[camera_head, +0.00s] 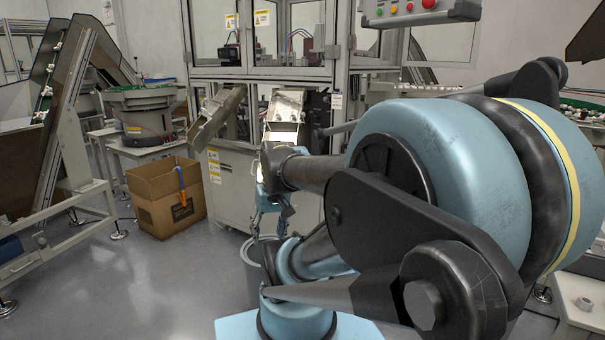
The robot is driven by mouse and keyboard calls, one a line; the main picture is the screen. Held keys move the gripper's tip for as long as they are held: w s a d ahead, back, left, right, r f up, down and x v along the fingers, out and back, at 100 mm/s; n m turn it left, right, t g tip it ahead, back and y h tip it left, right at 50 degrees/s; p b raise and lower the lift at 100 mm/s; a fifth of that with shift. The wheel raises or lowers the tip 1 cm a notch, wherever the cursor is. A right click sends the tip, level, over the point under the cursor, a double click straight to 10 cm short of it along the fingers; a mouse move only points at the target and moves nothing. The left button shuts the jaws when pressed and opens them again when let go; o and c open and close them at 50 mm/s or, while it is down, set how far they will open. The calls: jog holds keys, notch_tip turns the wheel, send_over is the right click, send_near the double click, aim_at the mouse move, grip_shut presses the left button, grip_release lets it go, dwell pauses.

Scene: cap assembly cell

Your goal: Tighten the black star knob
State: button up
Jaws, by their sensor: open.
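I cannot make out the black star knob for certain in the head view; my arm covers much of the right side and may hide it. My gripper (268,232) hangs from my arm near the middle of the picture, pointing down. Its light blue fingers are apart, with nothing seen between them.
A grey bin (254,277) is below my gripper. A conveyor frame (62,150) and bowl feeder (142,117) stand at left. A control panel (408,11) hangs above. Floor at lower left is clear.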

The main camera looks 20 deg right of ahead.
jog(key=w+d+r+m+t+y, duration=0.1)
jog(key=w+d+r+y, duration=0.2)
jog(key=w, duration=1)
jog(key=w+r+m+t+y, duration=0.1)
jog(key=w+r+y, duration=0.3)
jog(key=w, duration=0.9)
jog(key=w+d+t+y, duration=0.2)
jog(key=w+d, duration=0.4)
jog(key=w, duration=0.1)
jog(key=w+d+f+m+t+y, duration=0.15)
jog(key=w+d, duration=0.25)
jog(key=d, duration=0.4)
jog(key=w+d+f+n+t+y, duration=0.1)
jog(key=w+d+f+t, duration=0.2)
jog(key=d, duration=0.4)
jog(key=s+d+f+t, duration=0.1)
jog(key=d+f+t, duration=0.1)
jog(key=d+f, duration=0.45)
jog(key=s+d+f+t, duration=0.2)
jog(key=d+f+t, duration=0.1)
jog(key=d, duration=0.7)
jog(key=x, duration=1.7)
jog(key=shift+a+r+y, duration=0.4)
jog(key=shift+a+y, duration=0.05)
jog(key=shift+s, duration=0.15)
jog(key=shift+m, duration=0.25)
jog(key=c, duration=1.1)
